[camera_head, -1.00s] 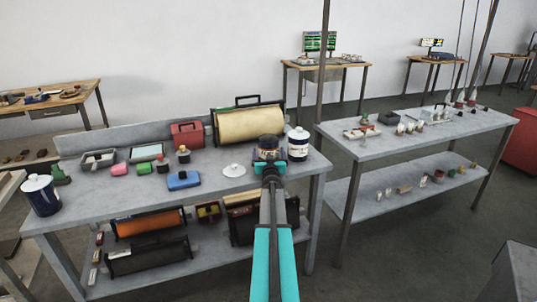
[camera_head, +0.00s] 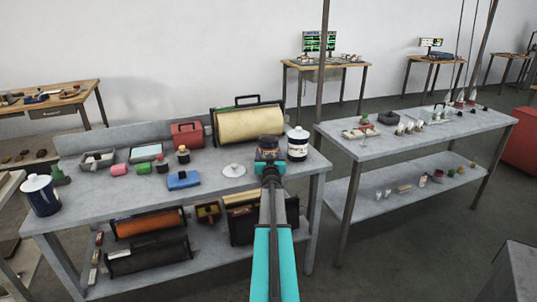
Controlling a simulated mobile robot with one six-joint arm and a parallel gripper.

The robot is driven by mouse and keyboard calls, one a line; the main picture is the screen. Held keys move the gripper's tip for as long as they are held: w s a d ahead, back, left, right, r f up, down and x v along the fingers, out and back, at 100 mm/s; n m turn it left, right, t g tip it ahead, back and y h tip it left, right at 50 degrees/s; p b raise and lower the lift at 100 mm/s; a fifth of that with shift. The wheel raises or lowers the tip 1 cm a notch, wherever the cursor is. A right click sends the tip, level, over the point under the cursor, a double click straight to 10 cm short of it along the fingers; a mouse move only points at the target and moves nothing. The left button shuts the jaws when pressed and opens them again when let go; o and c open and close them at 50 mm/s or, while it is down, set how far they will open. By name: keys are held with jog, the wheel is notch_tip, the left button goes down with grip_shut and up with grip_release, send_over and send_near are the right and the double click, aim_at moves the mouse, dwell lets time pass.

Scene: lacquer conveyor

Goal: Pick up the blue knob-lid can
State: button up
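Two dark blue cans with white knobbed lids show. One can (camera_head: 298,147) stands upright at the right end of the grey workbench and has a pale label band. The other can (camera_head: 41,199) stands upright at the bench's left front corner. My gripper (camera_head: 268,147) is at the end of my teal arm, over the right part of the bench, just left of the right can. I cannot tell whether it touches that can. The fingers are seen from behind and blend with a dark object there, so their opening is hidden.
A loose white lid (camera_head: 234,170) and a blue box (camera_head: 183,180) lie on the workbench (camera_head: 110,207). A cream roller (camera_head: 248,124) and a red case (camera_head: 187,134) stand at its back. A second grey table (camera_head: 370,150) with small items is to the right.

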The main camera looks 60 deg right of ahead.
aim_at(268, 141)
jog(key=shift+w+r, duration=0.1)
jog(key=shift+r, duration=0.2)
jog(key=shift+r+p, duration=0.3)
jog(key=shift+r, duration=1.15)
jog(key=r+v, duration=0.1)
jog(key=v, duration=1.4)
jog(key=shift+s+a+r, duration=0.2)
jog(key=shift+s+r, duration=0.1)
jog(key=shift+s, duration=0.15)
jog(key=shift+a, duration=0.15)
dwell(0.6)
